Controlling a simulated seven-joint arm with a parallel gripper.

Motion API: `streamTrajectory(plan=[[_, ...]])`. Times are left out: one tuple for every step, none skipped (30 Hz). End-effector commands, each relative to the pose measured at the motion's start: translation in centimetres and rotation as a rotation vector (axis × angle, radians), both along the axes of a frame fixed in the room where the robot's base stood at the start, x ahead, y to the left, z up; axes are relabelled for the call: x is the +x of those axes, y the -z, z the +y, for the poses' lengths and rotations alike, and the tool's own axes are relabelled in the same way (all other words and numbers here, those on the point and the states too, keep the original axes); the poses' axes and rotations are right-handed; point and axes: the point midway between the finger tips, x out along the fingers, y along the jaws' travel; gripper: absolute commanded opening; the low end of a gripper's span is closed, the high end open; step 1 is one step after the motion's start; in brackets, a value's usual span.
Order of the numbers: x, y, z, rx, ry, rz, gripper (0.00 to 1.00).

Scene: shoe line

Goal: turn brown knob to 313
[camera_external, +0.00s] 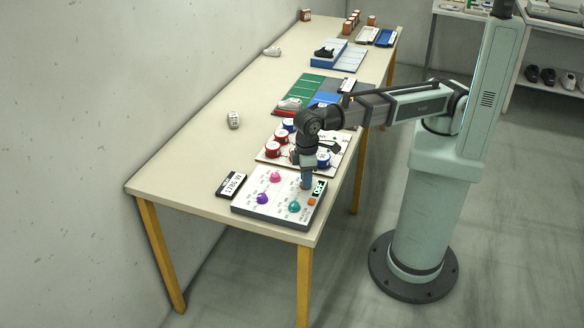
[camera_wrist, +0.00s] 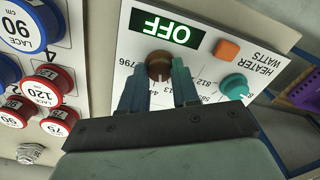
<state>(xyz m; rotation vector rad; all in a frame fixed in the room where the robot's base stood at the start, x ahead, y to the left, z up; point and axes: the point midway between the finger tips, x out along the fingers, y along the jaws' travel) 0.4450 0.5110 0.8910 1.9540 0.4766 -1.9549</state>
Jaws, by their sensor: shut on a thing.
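The brown knob (camera_wrist: 159,66) sits on the white control panel (camera_wrist: 205,75), below a display (camera_wrist: 167,28) that reads OFF in the wrist view. My gripper (camera_wrist: 158,82) is shut on the brown knob, one finger on each side. Numbers are printed around the knob; 796 shows at its left, and others are partly hidden by my fingers. In the external view my gripper (camera_external: 306,184) points down at the panel (camera_external: 262,212) and hides the brown knob.
On the panel are a teal knob (camera_external: 294,206), a purple knob (camera_external: 262,198), a pink knob (camera_external: 275,177) and an orange button (camera_wrist: 227,49). A board with red and blue lace spools (camera_external: 273,149) lies just behind. A small counter (camera_external: 231,186) stands left of the panel.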

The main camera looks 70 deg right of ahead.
Motion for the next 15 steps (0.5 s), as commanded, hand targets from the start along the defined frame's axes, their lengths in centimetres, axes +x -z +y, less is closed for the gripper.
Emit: streamTrajectory(plan=[[0.07, -0.03, 0.05, 0.000, -0.036, -0.001, 0.00], [0.07, -0.03, 0.05, 0.000, -0.060, -0.001, 0.00], [0.07, -0.03, 0.05, 0.000, -0.092, -0.001, 0.00], [0.08, -0.03, 0.05, 0.001, -0.115, -0.001, 0.00], [0.08, -0.03, 0.05, 0.001, -0.138, -0.001, 0.00], [0.08, -0.03, 0.05, 0.001, -0.166, -0.001, 0.00], [0.08, -0.03, 0.05, 0.001, -0.187, -0.001, 0.00], [0.08, -0.03, 0.05, 0.001, -0.207, -0.001, 0.00], [0.08, -0.03, 0.05, 0.001, -0.232, -0.001, 0.00], [0.09, -0.04, 0.06, 0.001, -0.249, -0.002, 0.00], [0.09, -0.04, 0.07, 0.001, -0.267, -0.002, 0.00], [0.09, -0.04, 0.07, 0.001, -0.287, -0.002, 0.00], [0.09, -0.04, 0.07, 0.001, -0.301, -0.002, 0.00], [0.09, -0.04, 0.07, 0.001, -0.314, -0.002, 0.00], [0.09, -0.04, 0.07, 0.001, -0.330, -0.002, 0.00]])
